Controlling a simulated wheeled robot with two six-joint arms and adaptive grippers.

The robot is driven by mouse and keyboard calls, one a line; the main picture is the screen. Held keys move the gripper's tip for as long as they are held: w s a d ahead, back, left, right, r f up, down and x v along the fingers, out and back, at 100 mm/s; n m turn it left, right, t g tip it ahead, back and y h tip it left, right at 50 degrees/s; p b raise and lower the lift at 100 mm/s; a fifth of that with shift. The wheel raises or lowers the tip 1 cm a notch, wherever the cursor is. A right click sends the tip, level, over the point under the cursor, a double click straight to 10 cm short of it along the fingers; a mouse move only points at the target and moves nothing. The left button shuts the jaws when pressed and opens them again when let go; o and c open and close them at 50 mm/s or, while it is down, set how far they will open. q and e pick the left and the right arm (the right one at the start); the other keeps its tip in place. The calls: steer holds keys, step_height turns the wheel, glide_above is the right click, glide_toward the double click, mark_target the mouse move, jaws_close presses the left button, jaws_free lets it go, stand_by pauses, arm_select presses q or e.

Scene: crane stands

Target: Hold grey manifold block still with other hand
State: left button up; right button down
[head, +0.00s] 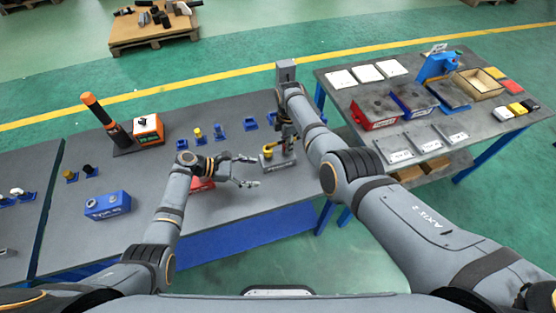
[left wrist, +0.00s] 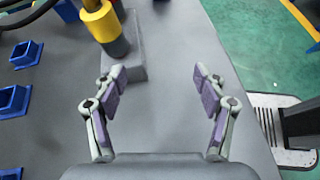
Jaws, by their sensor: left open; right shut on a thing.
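The grey manifold block (head: 279,163) sits on the bench in the head view, below my right gripper. It also shows in the left wrist view (left wrist: 128,68), just beyond my left fingers. A yellow fitting (left wrist: 99,22) with a dark grey lower part stands at the block. My left gripper (head: 250,171) is open and empty, with its fingers pointing at the block but apart from it; both fingers show in the left wrist view (left wrist: 158,76). My right gripper (head: 287,139) is shut at the yellow fitting; its fingertips are partly hidden by the arm.
A red bin (head: 202,184) lies beneath my left wrist. Several small blue holders (head: 221,127) stand along the bench behind. A blue box (head: 107,205) stands at the left. A second table (head: 400,130) with bins is at the right. The bench's edge is near the block.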

mark_target(262, 164)
arm_select(q)
steer(key=w+a+n, duration=0.1)
steer(key=w+a, duration=0.1)
steer(key=w+a+r+n+t+y, duration=0.1)
steer(key=a, duration=0.1)
steer(key=shift+w+r+n+y, duration=0.15)
steer(key=shift+w+n+y, duration=0.15)
steer(key=shift+w, duration=0.1)
steer(key=shift+x, duration=4.55)
steer(key=shift+s, duration=0.1)
steer(key=c, duration=1.2)
steer(key=shift+c, duration=0.2)
